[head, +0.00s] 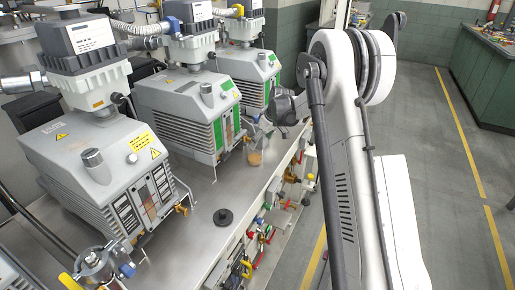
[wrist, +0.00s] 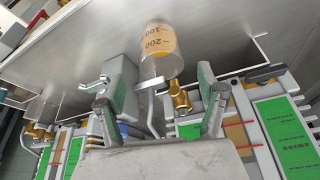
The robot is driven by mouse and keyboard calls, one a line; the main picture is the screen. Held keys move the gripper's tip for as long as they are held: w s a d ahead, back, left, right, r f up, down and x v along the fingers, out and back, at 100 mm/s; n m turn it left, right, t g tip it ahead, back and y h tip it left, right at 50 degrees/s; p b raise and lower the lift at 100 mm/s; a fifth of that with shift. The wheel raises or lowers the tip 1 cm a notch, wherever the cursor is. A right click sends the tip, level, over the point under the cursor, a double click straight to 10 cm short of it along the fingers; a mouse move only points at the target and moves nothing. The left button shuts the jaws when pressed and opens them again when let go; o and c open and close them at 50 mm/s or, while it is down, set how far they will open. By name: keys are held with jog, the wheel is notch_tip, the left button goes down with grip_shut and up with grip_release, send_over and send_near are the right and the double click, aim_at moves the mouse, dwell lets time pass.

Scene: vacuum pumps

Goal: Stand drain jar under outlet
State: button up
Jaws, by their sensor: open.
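The drain jar (head: 255,157) is clear, with amber liquid in it, and stands on the bench below the middle pump's brass outlet valve (head: 247,140). In the wrist view the jar (wrist: 159,45) shows printed marks for 100 and 200. A brass valve (wrist: 180,98) and a bent grey pipe (wrist: 150,92) are close to its mouth; whether the pipe lies over the mouth I cannot tell. My gripper (wrist: 162,76) is open, with one finger on each side near the jar's mouth and gaps between them. In the head view my gripper (head: 264,130) is small and partly hidden.
Three grey pumps stand in a row on the metal bench (head: 200,200). A black disc (head: 223,217) lies on the bench in front. Coloured valves and fittings (head: 265,232) line the bench's front side. The floor aisle (head: 440,150) at right is clear.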

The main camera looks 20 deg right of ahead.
jog(key=s+a+r+m+t+h, duration=0.1)
jog(key=s+a+r, duration=0.3)
jog(key=s+r, duration=0.7)
jog(key=s+a+r+m, duration=0.2)
jog(key=s+a+r, duration=0.2)
jog(key=s+r, duration=0.7)
jog(key=s+a+f+m+t, duration=0.1)
jog(key=s+a, duration=0.1)
jog(key=s, duration=1.1)
jog(key=s+a+f+m+t+h, duration=0.1)
jog(key=s+a, duration=0.2)
jog(key=s, duration=1)
jog(key=shift+f+m, duration=0.3)
jog(key=shift+o, duration=0.5)
jog(key=shift+a, duration=0.1)
